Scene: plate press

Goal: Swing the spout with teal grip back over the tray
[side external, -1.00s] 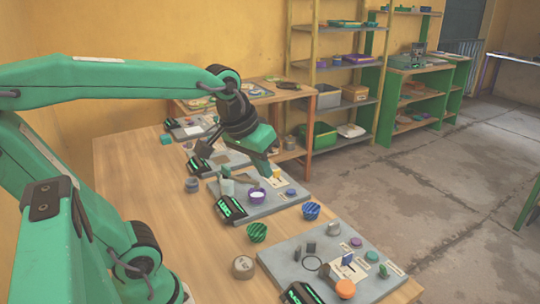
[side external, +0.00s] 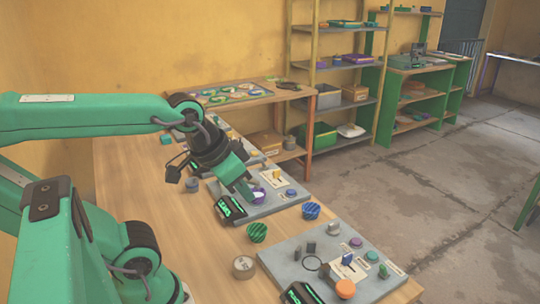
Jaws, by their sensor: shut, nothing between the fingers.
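The gripper is shut and seems to hold nothing. It covers the left-hand part of this plate, including a pale upright part. I cannot make out the spout with the teal grip or tell which part is the tray. I also cannot tell whether the gripper touches anything.
A near grey plate (side external: 320,280) carries a blue lever (side external: 347,259), an orange knob (side external: 345,288) and small posts. A green striped bowl (side external: 257,232), a blue bowl (side external: 311,210) and a round tan piece (side external: 244,267) stand on the wooden table (side external: 130,180).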

